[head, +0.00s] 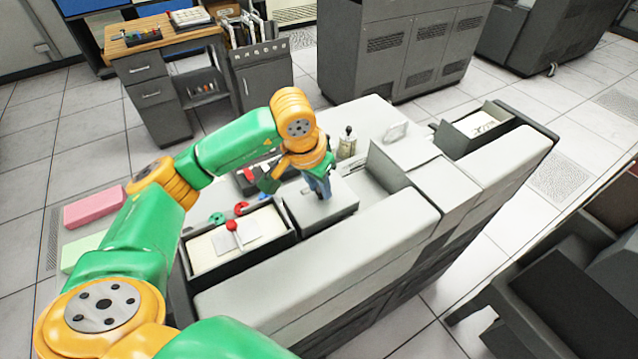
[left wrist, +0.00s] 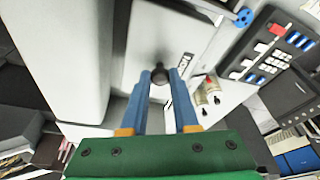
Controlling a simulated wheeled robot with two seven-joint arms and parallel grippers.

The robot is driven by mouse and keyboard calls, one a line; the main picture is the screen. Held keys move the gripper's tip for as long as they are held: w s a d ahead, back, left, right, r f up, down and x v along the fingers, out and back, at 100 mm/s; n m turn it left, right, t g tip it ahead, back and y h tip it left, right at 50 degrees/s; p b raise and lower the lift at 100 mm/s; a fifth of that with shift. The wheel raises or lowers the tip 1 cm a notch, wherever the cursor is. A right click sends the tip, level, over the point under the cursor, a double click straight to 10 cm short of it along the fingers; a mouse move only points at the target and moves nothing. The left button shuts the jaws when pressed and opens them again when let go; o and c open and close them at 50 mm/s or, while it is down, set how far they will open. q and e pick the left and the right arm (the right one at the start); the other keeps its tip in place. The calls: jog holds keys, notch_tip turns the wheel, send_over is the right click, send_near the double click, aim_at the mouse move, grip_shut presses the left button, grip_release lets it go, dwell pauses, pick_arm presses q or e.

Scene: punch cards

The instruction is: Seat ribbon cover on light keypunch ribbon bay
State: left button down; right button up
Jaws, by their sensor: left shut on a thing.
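The light keypunch (head: 300,262) stands in front of me in the head view. The ribbon cover (head: 341,197), a pale grey block with darker sides, is at the middle of its top, level as far as I can see. My left gripper (head: 320,194) points down over it. In the left wrist view, the blue fingers of the left gripper (left wrist: 160,80) are shut on the dark knob of the cover (left wrist: 150,38). A small dark-lettered label is beside the knob. The ribbon bay is hidden, and I cannot tell if a gap remains below the cover. My right gripper is not in view.
An open card tray (head: 190,262) with a red-knobbed piece is left of the cover. A raised grey panel (head: 388,163) is close on its right. Small bottles (head: 347,146) stand behind. Another card box (head: 447,137) is at the far right end.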

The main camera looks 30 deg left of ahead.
aim_at(321, 199)
pick_arm(q)
jog(key=shift+f+b, duration=0.1)
jog(key=shift+b, duration=0.3)
dwell(0.5)
dwell(0.5)
jog(key=shift+f, duration=0.15)
jog(key=shift+f+b, duration=0.6)
jog(key=shift+b, duration=0.35)
jog(key=shift+f, duration=0.1)
jog(key=shift+f+b, duration=0.35)
jog(key=shift+b, duration=0.15)
jog(key=shift+f, duration=0.1)
